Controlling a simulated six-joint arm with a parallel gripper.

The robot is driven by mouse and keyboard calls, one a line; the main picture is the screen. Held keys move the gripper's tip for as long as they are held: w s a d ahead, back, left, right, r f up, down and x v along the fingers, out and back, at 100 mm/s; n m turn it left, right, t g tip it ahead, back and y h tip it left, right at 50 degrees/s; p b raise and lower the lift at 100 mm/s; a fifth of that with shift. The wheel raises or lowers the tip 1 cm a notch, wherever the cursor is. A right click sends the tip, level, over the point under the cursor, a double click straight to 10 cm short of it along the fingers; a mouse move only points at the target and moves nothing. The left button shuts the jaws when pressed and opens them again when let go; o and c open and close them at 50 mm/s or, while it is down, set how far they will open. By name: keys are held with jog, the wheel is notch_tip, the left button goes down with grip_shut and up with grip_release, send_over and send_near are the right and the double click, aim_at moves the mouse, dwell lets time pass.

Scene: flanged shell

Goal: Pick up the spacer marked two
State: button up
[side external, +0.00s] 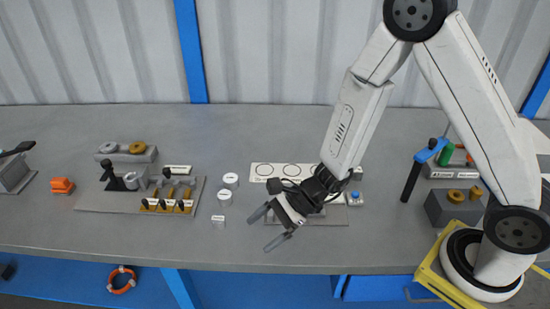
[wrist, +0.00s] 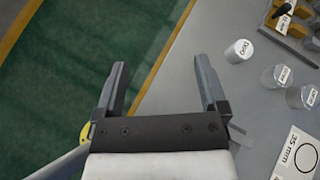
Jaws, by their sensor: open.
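Three silver cylindrical spacers with white labels stand apart on the grey table. In the side view they are a back spacer (side external: 231,180), a middle spacer (side external: 225,198) and a front spacer (side external: 218,221) close to the table's front edge. The wrist view shows the front spacer (wrist: 239,52) right of my fingers, then another spacer (wrist: 274,77) and one at the right edge (wrist: 301,97). The labels are too small to read surely, so I cannot tell which is marked two. My gripper (side external: 262,232) is open and empty, right of the spacers; it also shows in the wrist view (wrist: 161,62).
A fixture board (side external: 128,203) with orange-brown blocks lies left of the spacers. A white card with circles (side external: 290,170) lies behind my gripper. The table's front edge runs close by; green floor (wrist: 85,60) shows beyond it.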

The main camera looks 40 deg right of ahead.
aim_at(221, 219)
jog(key=w+f+m+t, duration=0.1)
jog(key=w+m+t, duration=0.1)
jog(key=w+d+f+m+t+h, duration=0.1)
jog(key=w+m+t, duration=0.1)
jog(key=m, duration=0.1)
jog(key=w+d+f+m+t+h, duration=0.1)
jog(key=w+f+m+t, duration=0.1)
jog(key=w+m, duration=0.1)
jog(key=shift+d+f, duration=0.1)
jog(key=shift+w+d+f+m+t+h, duration=0.35)
jog(key=shift+w+d+m+t+h, duration=0.15)
jog(key=shift+m+t+h, duration=0.15)
jog(key=shift+x, duration=1.3)
jog(key=shift+a, duration=0.1)
jog(key=shift+x, duration=2.55)
grip_shut()
